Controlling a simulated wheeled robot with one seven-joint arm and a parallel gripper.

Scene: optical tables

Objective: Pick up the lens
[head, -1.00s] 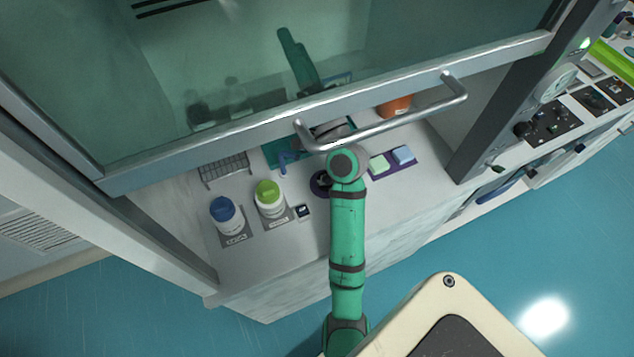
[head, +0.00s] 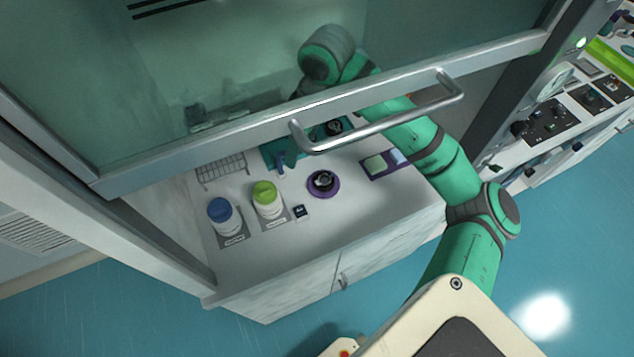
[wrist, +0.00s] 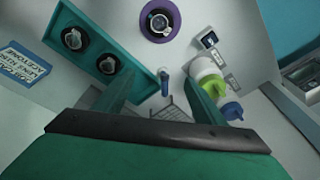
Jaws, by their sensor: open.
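Several round black-rimmed pieces that look like mounted lenses are in view; I cannot tell which one is meant. One (head: 323,180) sits on a purple round pad (head: 323,193) on the bench; it also shows at the top of the wrist view (wrist: 160,22). Others, such as this black-rimmed piece (wrist: 73,39) and a second one (wrist: 109,64), sit in a teal tray (wrist: 92,52). In the wrist view my gripper (wrist: 160,82) is open, its fingers apart with nothing held, above the bench beside the tray. In the head view the sash and arm mostly hide it.
A glass sash with a metal handle (head: 380,118) hangs over the bench. A blue-capped bottle (head: 224,216), a green-capped bottle (head: 267,198) and a wire rack (head: 221,168) stand left. A purple tray (head: 376,172) lies right. The bench front is clear.

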